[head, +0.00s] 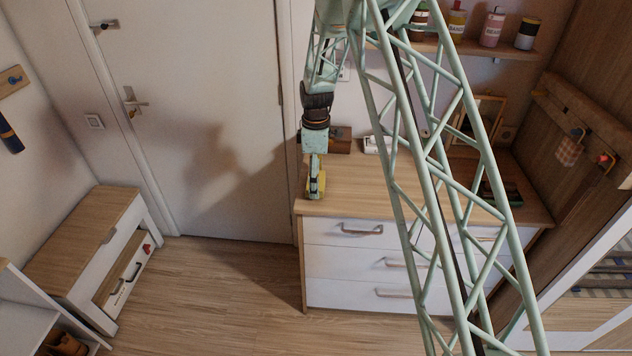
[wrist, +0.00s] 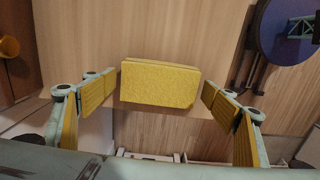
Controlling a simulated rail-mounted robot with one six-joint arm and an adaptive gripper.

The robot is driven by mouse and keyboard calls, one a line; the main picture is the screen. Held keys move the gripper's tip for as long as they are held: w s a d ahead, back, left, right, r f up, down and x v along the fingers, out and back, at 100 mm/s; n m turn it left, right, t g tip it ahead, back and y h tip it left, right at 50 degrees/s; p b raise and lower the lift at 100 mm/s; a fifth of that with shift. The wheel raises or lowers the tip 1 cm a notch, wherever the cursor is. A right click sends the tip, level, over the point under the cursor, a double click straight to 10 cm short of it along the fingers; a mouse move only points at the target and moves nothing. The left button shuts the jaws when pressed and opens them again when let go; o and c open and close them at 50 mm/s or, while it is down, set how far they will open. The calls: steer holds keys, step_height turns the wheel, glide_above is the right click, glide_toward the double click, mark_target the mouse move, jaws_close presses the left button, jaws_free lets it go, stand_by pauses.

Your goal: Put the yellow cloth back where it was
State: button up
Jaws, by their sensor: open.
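The yellow cloth (wrist: 160,84) shows in the wrist view as a folded, flat block on pale wood, close to an edge of that wood. My gripper (wrist: 160,86) is open, with one yellow-padded finger to the left of the cloth and one to the right. Gaps show between the fingers and the cloth. In the head view my gripper (head: 316,190) points down at the front left corner of the dresser top (head: 345,190). Yellow shows there, but I cannot tell cloth from finger pads.
A dark round mirror-like thing (wrist: 287,30) stands at upper right in the wrist view, and an orange round thing (wrist: 8,46) at upper left. A bench with a partly open drawer (head: 124,277) stands left of the dresser. The floor (head: 215,290) between is clear.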

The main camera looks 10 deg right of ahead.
step_height(320, 180, up, 12)
steer(key=shift+f, duration=0.15)
stand_by(0.5)
stand_by(0.7)
